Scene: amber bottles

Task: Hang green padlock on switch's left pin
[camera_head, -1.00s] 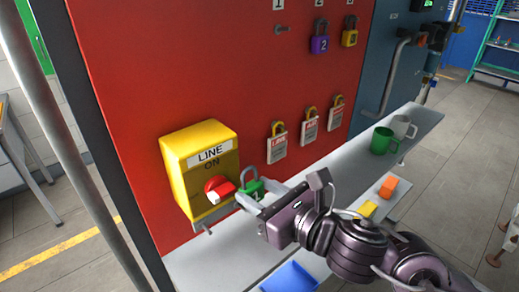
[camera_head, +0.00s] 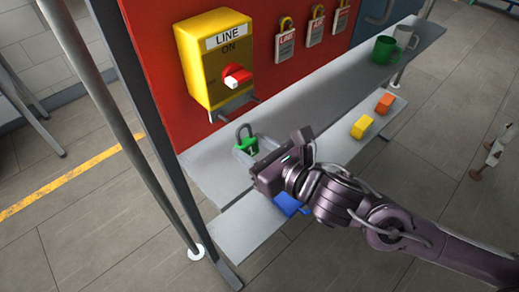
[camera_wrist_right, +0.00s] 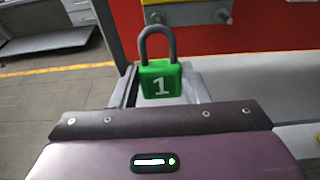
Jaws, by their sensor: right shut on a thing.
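The green padlock (camera_head: 247,145), marked 1, is upright with its grey shackle on top. My right gripper (camera_head: 253,153) is shut on its body and holds it above the grey shelf, below and in front of the yellow switch box. The yellow switch (camera_head: 212,60) reads LINE ON and has a red knob (camera_head: 236,76). Short grey pins stick out along its lower edge, the left pin (camera_head: 214,117) near its lower left corner. The padlock is apart from both pins. My left gripper is out of view.
A grey shelf (camera_head: 330,83) runs below the red panel, with a green mug (camera_head: 385,50) and a grey mug (camera_head: 405,37) at its far end. A lower shelf (camera_head: 245,225) holds yellow and orange blocks and a blue tray (camera_head: 289,204). Tagged padlocks hang on the panel.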

